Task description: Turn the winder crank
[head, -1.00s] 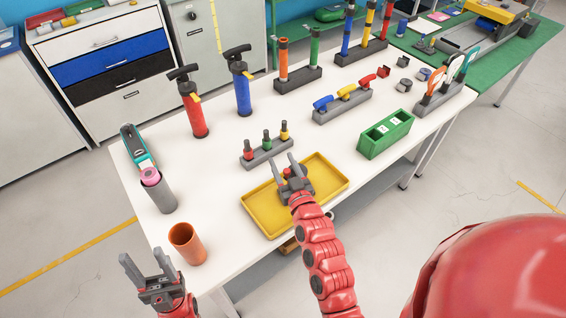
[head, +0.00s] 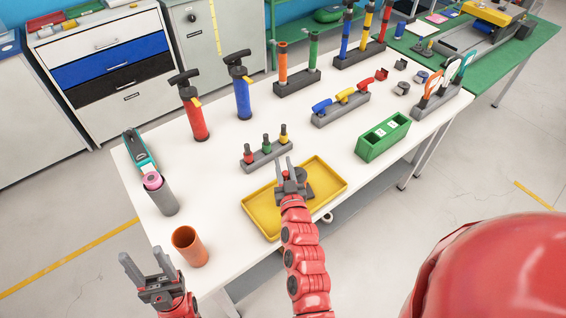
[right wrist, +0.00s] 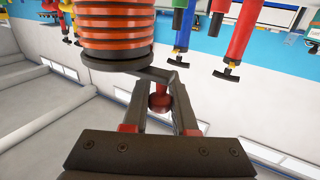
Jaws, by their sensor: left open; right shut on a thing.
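In the right wrist view, the winder is a drum (right wrist: 118,30) banded in orange and black. A dark flat crank arm (right wrist: 150,75) leads from its end to a red knob (right wrist: 158,96). My right gripper (right wrist: 158,100) is shut on the crank knob, one finger on each side. In the head view my right gripper (head: 286,168) is over the yellow tray; a dark round part (head: 306,178) shows just beside it, and the banded drum cannot be made out there. My left gripper (head: 147,266) is open and empty at the lower left, off the table's front edge.
The yellow tray (head: 257,222) lies on the white table (head: 225,190). An orange cup (head: 190,246) and a grey holder (head: 162,197) stand to its left. A rack of small pegs (head: 265,156) is behind it, a green box (head: 383,137) to its right.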

